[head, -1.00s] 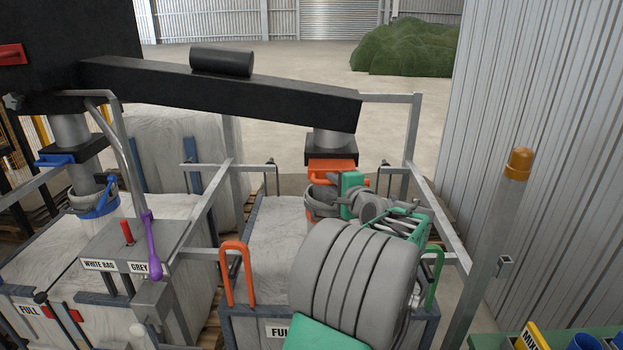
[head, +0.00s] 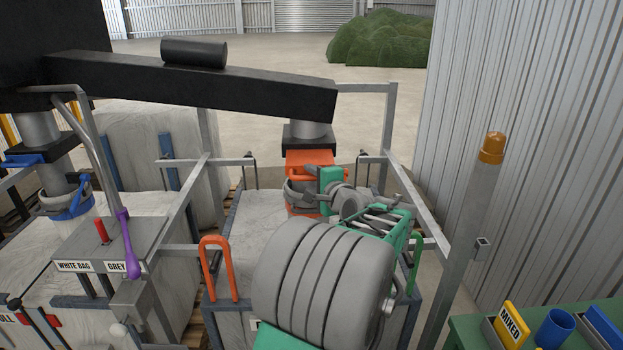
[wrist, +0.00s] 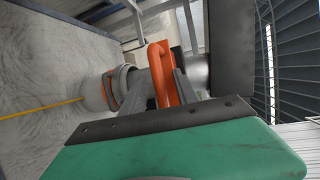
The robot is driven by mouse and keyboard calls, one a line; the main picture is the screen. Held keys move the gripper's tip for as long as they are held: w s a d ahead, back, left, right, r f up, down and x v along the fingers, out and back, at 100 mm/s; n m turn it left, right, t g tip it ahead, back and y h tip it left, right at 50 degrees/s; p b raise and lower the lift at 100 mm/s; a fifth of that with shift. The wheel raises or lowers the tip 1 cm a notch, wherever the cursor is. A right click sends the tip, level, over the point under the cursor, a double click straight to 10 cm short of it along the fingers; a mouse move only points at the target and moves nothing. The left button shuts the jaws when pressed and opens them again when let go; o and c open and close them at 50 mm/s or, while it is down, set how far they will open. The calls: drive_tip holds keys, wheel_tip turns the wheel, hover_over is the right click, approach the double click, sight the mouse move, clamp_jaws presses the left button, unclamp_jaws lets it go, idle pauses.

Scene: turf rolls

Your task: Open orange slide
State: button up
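The orange slide (head: 309,160) sits under the black box at the lower end of the right-hand spout, above the right bag. Its raised handle (wrist: 160,75) shows in the wrist view. My gripper (head: 322,186) is at the slide's near right side. In the wrist view my gripper (wrist: 162,88) has one grey finger on each side of the orange handle, very close to it. I cannot tell whether the fingers press on it. My green gripper body hides part of the handle. A grey collar (wrist: 122,85) hangs beside the slide.
A blue slide (head: 40,160) is on the left spout. A purple-handled lever (head: 128,245) stands at a labelled box. Orange (head: 217,265) and green (head: 416,262) hoops rise from the right bag's frame. A post with an orange cap (head: 492,148) stands right.

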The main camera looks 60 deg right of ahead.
drive_tip(key=shift+s, duration=0.1)
drive_tip(key=b+v, duration=0.1)
drive_tip(key=v, duration=0.6)
drive_tip(key=shift+s+a, duration=0.2)
drive_tip(key=shift+r, duration=0.1)
